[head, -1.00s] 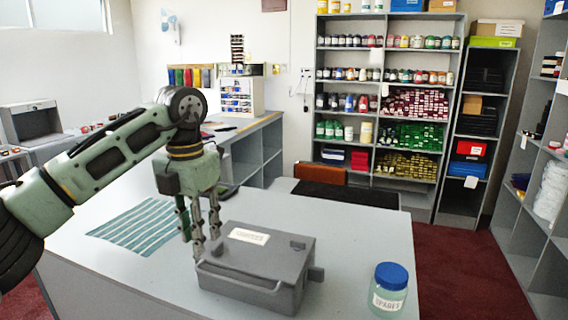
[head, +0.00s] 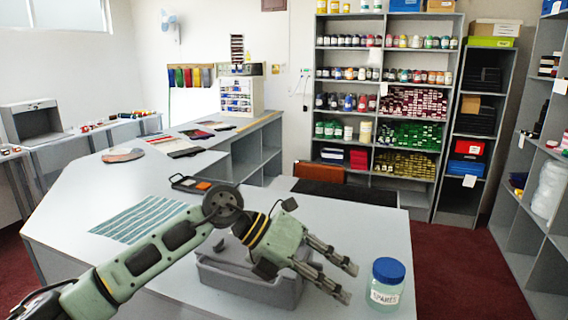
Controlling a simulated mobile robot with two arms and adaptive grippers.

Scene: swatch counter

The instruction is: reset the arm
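My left gripper (head: 345,282) reaches in from the lower left of the head view. It hangs in front of and partly over the grey box (head: 248,284) on the counter, pointing right and down. Its fingers are spread apart with nothing visible between them. The arm and gripper hide much of the box's top and its label. My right gripper is not in view.
A jar with a blue lid (head: 388,272) stands just right of the gripper's fingertips. A striped cloth (head: 138,219) lies left of the arm. A dark device with an orange patch (head: 191,184) lies farther back. Shelves (head: 385,112) stand behind the counter (head: 345,222).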

